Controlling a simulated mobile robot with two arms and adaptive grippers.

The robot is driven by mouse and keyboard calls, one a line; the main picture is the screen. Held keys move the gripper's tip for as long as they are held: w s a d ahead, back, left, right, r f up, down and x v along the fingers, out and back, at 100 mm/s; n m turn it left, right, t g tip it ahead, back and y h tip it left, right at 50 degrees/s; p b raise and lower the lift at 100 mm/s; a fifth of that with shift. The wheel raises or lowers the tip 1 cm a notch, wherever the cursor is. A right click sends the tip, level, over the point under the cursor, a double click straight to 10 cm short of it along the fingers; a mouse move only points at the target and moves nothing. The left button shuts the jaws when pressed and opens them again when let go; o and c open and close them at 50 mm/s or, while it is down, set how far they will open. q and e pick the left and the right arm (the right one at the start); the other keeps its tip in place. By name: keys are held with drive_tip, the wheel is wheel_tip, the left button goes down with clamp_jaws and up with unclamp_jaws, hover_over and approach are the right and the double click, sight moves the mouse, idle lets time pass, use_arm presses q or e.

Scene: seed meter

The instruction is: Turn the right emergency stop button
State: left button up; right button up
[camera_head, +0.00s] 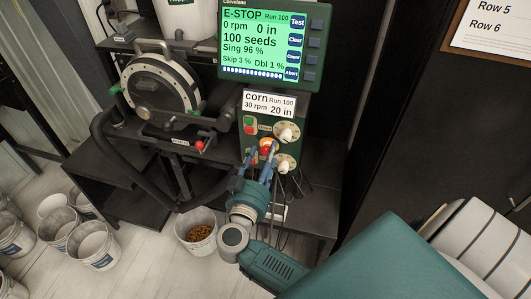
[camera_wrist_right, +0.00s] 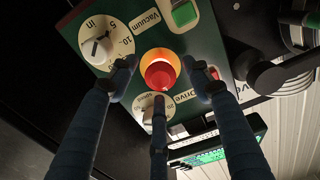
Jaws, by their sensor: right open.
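The red emergency stop button (camera_wrist_right: 160,74) sits in an orange-yellow collar on the dark green control panel (camera_wrist_right: 80,18). In the head view the button (camera_head: 267,147) is partly hidden behind my fingers. My right gripper (camera_wrist_right: 158,80) is open, with its three fingers spread around the button: one on each side and one below. I cannot tell whether any fingertip touches it. In the head view this gripper (camera_head: 262,161) reaches up to the panel from below. The display (camera_head: 262,45) above reads "E-STOP". My left gripper is not in view.
White dials (camera_head: 287,133) and a green switch (camera_head: 249,121) crowd the panel near the button. A seed meter (camera_head: 160,88) and a red knob (camera_head: 199,145) stand to the left. A bucket with seeds (camera_head: 196,218) is on the floor. Cables hang below the panel.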

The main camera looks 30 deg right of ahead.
drive_tip(key=shift+w+d, duration=0.15)
drive_tip(key=shift+w, duration=0.1)
drive_tip(key=c, duration=1.2)
drive_tip(key=shift+o, duration=0.2)
